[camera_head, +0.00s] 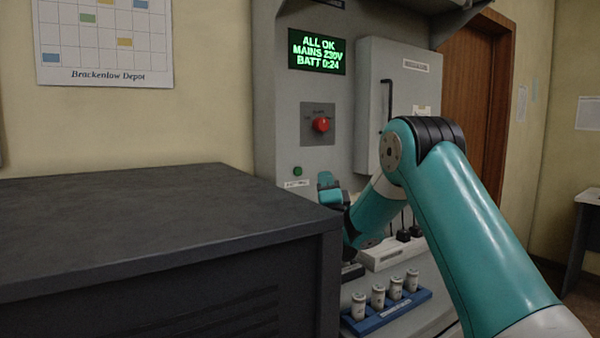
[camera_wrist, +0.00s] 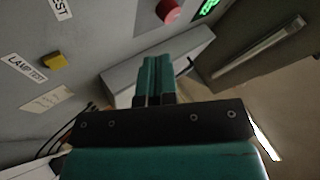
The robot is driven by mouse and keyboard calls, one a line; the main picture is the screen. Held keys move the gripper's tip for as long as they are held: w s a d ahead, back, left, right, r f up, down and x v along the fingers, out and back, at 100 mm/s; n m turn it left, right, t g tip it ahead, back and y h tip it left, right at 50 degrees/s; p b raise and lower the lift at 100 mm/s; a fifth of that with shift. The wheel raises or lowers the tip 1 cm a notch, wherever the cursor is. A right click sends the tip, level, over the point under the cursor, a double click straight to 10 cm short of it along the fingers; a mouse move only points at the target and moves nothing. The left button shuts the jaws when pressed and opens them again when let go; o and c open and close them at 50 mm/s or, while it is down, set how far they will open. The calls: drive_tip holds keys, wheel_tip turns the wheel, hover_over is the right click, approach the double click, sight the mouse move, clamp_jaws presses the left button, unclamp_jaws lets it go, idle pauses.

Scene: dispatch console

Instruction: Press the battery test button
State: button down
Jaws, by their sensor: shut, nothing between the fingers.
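My gripper (camera_head: 327,182) is in front of the grey console panel, just right of a small green button (camera_head: 297,171) and apart from it in the picture. The label under that button is too small to read. In the wrist view my gripper (camera_wrist: 156,66) shows its two teal fingers together with nothing between them. A yellow button (camera_wrist: 54,62) with a "LAMP TEST" label is on the panel to the left. A cut-off label ending in "EST" (camera_wrist: 62,8) is at the top left. I cannot tell which button is the battery test button.
A red knob (camera_head: 321,125) sits above on the panel, under a green-lit display (camera_head: 317,51). A wall box (camera_head: 404,90) is at the right. A blue rack (camera_head: 388,314) with several white cylinders stands below. A dark cabinet (camera_head: 140,200) fills the left foreground.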

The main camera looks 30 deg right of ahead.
sight(298, 171)
drive_tip(key=w+p, duration=0.8)
drive_tip(key=p, duration=0.5)
drive_tip(key=shift+w+a+p, duration=0.15)
drive_tip(key=shift+a+p, duration=0.05)
drive_tip(key=shift+p, duration=0.2)
drive_tip(key=shift+w+r+p, duration=0.15)
drive_tip(key=shift+w+p, duration=0.1)
drive_tip(key=shift+p, duration=0.5)
idle(1.0)
drive_tip(key=shift+w+p, duration=0.2)
drive_tip(key=shift+p, duration=0.35)
drive_tip(key=shift+s+f+b, duration=0.15)
drive_tip(key=shift+f+b, duration=0.1)
drive_tip(key=shift+b, duration=0.5)
drive_tip(key=shift+s+r+b, duration=0.15)
drive_tip(key=shift+s+b, duration=0.15)
drive_tip(key=shift+b, duration=0.6)
drive_tip(key=shift+b, duration=0.3)
